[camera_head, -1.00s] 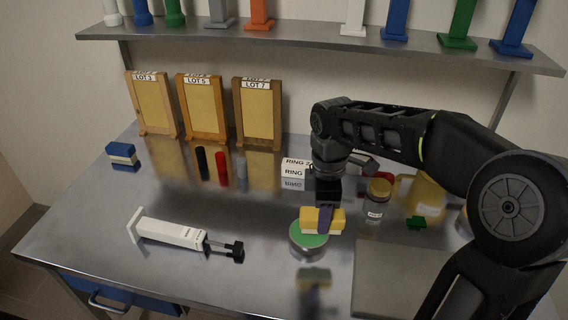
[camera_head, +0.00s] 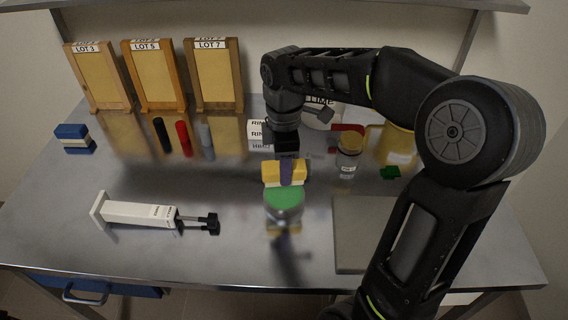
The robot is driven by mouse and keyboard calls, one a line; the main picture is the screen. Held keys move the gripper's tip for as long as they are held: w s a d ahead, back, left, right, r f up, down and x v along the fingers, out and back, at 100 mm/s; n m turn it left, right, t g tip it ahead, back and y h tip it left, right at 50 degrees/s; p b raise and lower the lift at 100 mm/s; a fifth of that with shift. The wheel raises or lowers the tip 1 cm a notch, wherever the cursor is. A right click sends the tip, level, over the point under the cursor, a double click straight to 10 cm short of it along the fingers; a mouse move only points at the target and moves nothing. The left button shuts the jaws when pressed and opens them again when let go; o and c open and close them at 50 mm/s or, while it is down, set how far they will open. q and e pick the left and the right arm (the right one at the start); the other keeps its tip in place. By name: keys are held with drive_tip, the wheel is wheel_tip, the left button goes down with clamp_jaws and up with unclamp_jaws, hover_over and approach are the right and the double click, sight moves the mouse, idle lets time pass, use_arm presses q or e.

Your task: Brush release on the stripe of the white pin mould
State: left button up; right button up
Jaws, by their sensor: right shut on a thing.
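The white pin mould (camera_head: 140,213) lies on its side on the left front of the steel table. It has a square base at its left end, small dark print, and a black forked piece (camera_head: 200,222) at its right end. I cannot make out a stripe. My right gripper (camera_head: 286,172) is shut on a yellow block-shaped brush (camera_head: 270,172) with a pale underside. It is just behind and above a round pot with a green top (camera_head: 284,198); I cannot tell whether they touch. My left gripper is not in view.
Framed boards marked LOT (camera_head: 214,75) stand at the back left. A blue and white block (camera_head: 72,133) lies at far left; black, red and grey cylinders (camera_head: 183,132) are nearby. A jar (camera_head: 348,152) and grey plate (camera_head: 350,235) are right. The table between mould and pot is clear.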

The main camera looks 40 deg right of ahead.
drive_tip(key=shift+f+b, duration=1.25)
drive_tip(key=shift+f, duration=0.7)
drive_tip(key=shift+f+b, duration=0.35)
drive_tip(key=shift+f, duration=0.2)
drive_tip(key=shift+f, duration=0.1)
idle(0.7)
wheel_tip(320, 180, up, 7)
drive_tip(key=p, duration=0.6)
idle(0.9)
